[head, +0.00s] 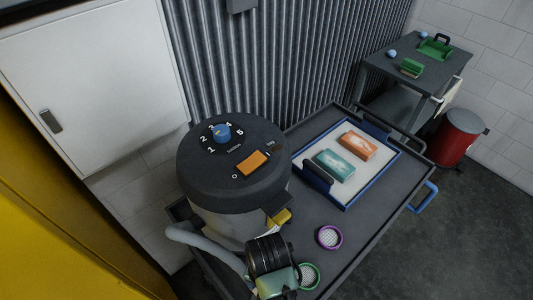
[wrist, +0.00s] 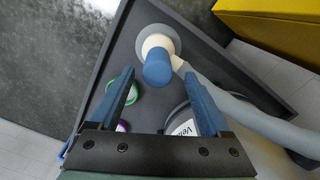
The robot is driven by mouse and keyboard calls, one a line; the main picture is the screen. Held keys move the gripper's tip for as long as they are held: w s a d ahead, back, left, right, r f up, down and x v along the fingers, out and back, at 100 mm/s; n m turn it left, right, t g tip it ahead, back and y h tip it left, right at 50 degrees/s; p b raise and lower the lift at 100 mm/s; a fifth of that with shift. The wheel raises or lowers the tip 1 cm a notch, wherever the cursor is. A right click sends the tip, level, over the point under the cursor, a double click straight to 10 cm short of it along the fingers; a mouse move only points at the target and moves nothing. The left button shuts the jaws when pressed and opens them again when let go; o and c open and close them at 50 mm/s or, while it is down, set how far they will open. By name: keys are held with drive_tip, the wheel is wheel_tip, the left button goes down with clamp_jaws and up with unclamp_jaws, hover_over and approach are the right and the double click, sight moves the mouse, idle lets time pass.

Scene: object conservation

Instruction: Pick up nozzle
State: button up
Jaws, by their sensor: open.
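The nozzle (wrist: 157,62) has a blue end, a cream collar and a grey round flange. It lies at the end of a grey hose (wrist: 245,112) on the dark cart top (wrist: 112,62) in the wrist view. My gripper (wrist: 159,76) is open, with its two blue fingers spread to the left and right of the nozzle's blue end. Nothing is held between them. In the head view the hose (head: 205,242) runs from the vacuum (head: 232,165) to behind my arm, which hides the nozzle.
A green ring (head: 309,276) and a purple ring (head: 329,237) lie on the cart near my arm. A blue-rimmed tray (head: 352,200) holds an orange and a teal box. A yellow cabinet (head: 60,225) stands at left, a red bin (head: 458,137) at far right.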

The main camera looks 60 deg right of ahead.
drive_tip(key=shift+s+a+f+p, duration=0.1)
drive_tip(key=shift+f+p, duration=0.05)
drive_tip(key=shift+f, duration=1)
drive_tip(key=shift+s+a+f+p, duration=0.1)
drive_tip(key=shift+f+p, duration=0.05)
drive_tip(key=shift+f, duration=0.95)
